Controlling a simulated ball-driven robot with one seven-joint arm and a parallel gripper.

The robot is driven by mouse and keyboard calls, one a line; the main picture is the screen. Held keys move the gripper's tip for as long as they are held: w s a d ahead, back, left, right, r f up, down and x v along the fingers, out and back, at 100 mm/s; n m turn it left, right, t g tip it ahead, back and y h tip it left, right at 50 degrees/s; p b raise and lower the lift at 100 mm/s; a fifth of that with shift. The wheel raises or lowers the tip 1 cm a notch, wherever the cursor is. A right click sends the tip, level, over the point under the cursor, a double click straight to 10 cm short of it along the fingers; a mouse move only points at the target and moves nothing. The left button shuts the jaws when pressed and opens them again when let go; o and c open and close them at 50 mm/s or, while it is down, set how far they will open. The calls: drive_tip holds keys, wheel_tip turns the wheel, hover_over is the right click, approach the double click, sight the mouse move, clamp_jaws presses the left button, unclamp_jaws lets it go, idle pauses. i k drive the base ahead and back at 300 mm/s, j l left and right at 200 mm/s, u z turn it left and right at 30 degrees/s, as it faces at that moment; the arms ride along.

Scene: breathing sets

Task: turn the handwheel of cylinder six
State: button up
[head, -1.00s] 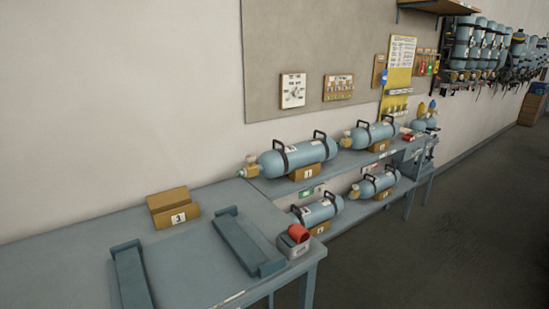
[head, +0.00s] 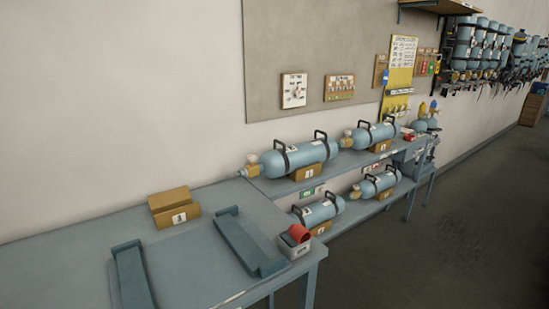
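Several pale blue cylinders lie on their sides on wooden blocks, with dark straps and handles. Two more are on the lower shelf, one in front (head: 318,212) and one farther back (head: 378,185). The number tags are too small to read surely, so I cannot tell which is cylinder six. My gripper is not in view.
A blue-grey bench (head: 75,245) fills the lower left. Breathing sets (head: 480,45) hang on the far wall. Dark floor (head: 455,240) is clear at right.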

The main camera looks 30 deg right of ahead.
sight(250, 159)
drive_tip(key=i+l+z, duration=0.2)
drive_tip(key=i+l, duration=0.5)
drive_tip(key=i+l+z, duration=0.15)
drive_tip(key=i+l, duration=0.5)
drive_tip(key=i, duration=0.15)
